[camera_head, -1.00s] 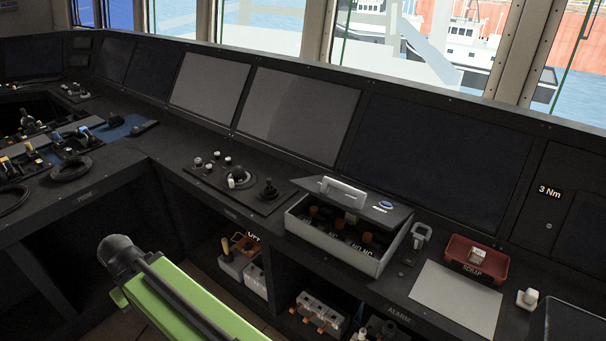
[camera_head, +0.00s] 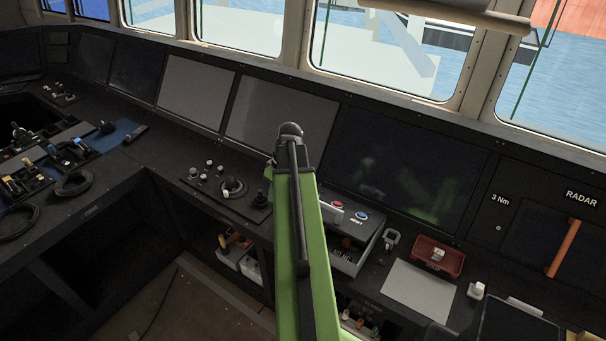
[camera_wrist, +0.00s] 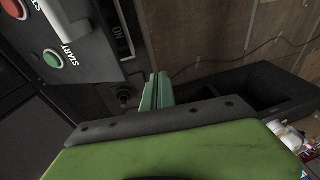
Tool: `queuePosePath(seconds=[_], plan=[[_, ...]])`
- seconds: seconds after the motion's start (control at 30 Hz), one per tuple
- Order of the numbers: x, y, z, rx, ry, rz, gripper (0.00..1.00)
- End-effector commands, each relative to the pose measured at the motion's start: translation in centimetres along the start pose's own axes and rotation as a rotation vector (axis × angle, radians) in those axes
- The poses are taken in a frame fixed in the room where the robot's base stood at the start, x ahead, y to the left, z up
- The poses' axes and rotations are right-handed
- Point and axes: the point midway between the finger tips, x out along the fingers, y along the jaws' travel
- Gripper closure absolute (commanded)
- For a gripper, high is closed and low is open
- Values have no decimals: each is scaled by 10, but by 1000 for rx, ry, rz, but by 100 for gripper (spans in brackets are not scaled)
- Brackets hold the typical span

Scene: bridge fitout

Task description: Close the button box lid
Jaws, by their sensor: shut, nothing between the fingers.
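The button box (camera_head: 345,262) sits on the dark console, partly hidden behind my green arm. Its lid (camera_head: 370,226) carries a red and a blue button and a white handle (camera_head: 331,211). The lid is raised at the front, and the inside shows below it. In the wrist view the lid (camera_wrist: 88,52) is at top left, with red and green buttons and the white handle (camera_wrist: 62,22). My gripper (camera_wrist: 157,80) is shut and empty, just below and right of the lid; whether it touches the box is unclear. The head view hides the gripper behind the arm.
A red SCRAP tray (camera_head: 437,256), a white sheet (camera_head: 418,291) and a small clamp-like fitting (camera_head: 391,238) lie right of the box. Joystick controls (camera_head: 232,187) stand to its left. An orange rail (camera_head: 563,248) is at far right.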

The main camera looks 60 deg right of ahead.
Motion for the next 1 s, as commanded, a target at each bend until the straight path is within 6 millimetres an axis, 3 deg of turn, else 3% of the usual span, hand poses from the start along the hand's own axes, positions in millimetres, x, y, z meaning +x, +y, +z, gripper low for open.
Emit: queuePosePath(seconds=[0.03,0.1,0.2,0.3,0.53,0.67,1.0], plan=[[-50,26,18,10,28,3,100],[-78,53,44,2,59,7,100],[-102,76,71,-9,89,16,100],[-110,86,84,-16,103,20,100],[-103,88,87,-20,105,21,100],[-89,88,86,-20,104,21,100],[-18,90,80,-21,104,21,100]])
